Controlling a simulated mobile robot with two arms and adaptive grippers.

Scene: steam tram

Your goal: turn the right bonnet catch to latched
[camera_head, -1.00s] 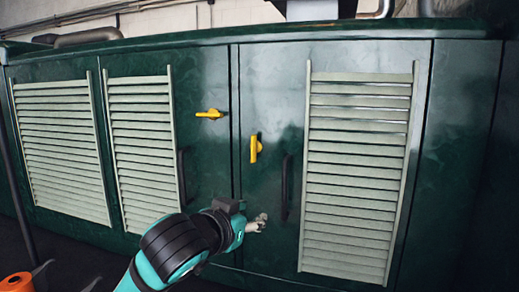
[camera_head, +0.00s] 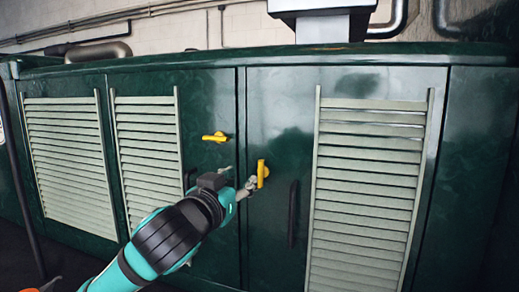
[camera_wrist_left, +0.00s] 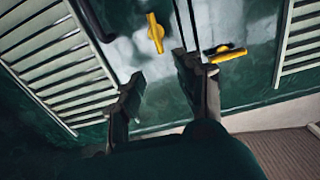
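The right bonnet catch (camera_head: 262,173) is a yellow lever standing upright on the right green door, just right of the door seam. The wrist view shows it too (camera_wrist_left: 156,33), beyond my fingers and above the gap between them. The left catch (camera_head: 216,137) is yellow and lies level on the left door; it shows at the right in the wrist view (camera_wrist_left: 226,53). My left gripper (camera_head: 248,187) is just lower left of the right catch in the head view. Its fingers (camera_wrist_left: 160,92) are spread with nothing between them. I cannot tell whether a fingertip touches the catch. My right gripper is out of view.
A black door handle (camera_head: 293,213) stands right of and below the right catch. A pale louvre panel (camera_head: 367,190) covers much of the right door. More louvres (camera_head: 65,150) are at the left. Pipes and a grey metal box (camera_head: 322,27) are above the bonnet.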

